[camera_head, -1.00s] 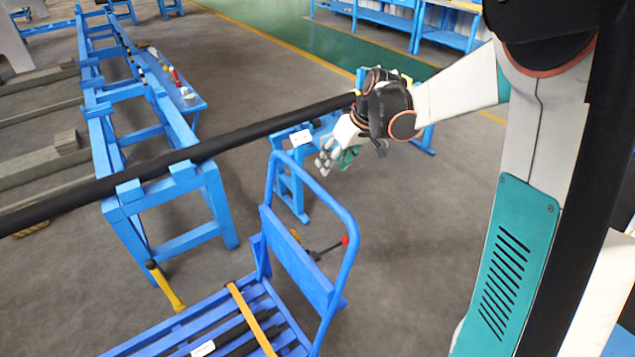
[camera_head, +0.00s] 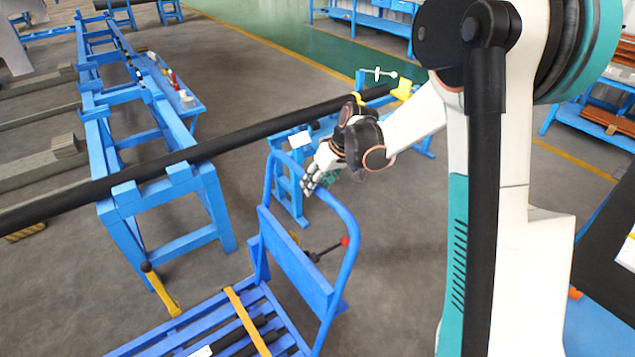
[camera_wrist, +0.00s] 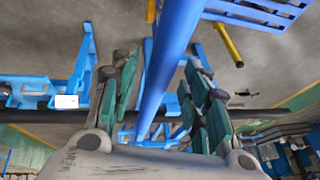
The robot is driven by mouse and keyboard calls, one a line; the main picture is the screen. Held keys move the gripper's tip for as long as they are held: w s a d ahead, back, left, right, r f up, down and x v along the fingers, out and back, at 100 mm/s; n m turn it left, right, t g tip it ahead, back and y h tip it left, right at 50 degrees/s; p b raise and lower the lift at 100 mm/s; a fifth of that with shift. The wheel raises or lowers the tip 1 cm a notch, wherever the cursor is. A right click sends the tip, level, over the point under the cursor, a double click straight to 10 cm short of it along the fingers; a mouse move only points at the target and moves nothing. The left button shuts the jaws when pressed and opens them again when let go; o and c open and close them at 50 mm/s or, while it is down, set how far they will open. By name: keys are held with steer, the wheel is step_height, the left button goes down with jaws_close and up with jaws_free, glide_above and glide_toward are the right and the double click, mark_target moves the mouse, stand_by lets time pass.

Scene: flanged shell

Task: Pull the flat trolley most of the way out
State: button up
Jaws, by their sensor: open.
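The flat trolley is blue with a slatted deck (camera_head: 190,335) and a tall tubular handle (camera_head: 352,238) at its right end. A yellow strap (camera_head: 245,322) crosses the deck, with dark bars lying under it. My gripper (camera_head: 312,184) is at the top bar of the handle. In the wrist view the handle tube (camera_wrist: 168,60) runs between the open fingers of my gripper (camera_wrist: 160,95), with gaps showing on both sides. The fingers are not closed on it.
A long black pipe (camera_head: 240,133) lies across a blue stand (camera_head: 165,215) behind the trolley. A red-tipped lever (camera_head: 344,241) sits beside the handle. A yellow post (camera_head: 162,290) stands left of the deck. Grey floor (camera_head: 390,270) is clear right of the handle.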

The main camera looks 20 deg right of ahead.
jaws_close()
steer(key=shift+d, duration=0.1)
steer(key=w+d, duration=0.3)
steer(key=d, duration=0.7)
steer(key=w+d+p, duration=0.1)
steer(key=w+d, duration=0.2)
steer(key=d, duration=0.7)
steer(key=w+d+p, duration=0.1)
steer(key=w+d, duration=0.3)
steer(key=d, duration=0.7)
steer(key=shift+w+d, duration=0.1)
jaws_free()
steer(key=v, duration=1.2)
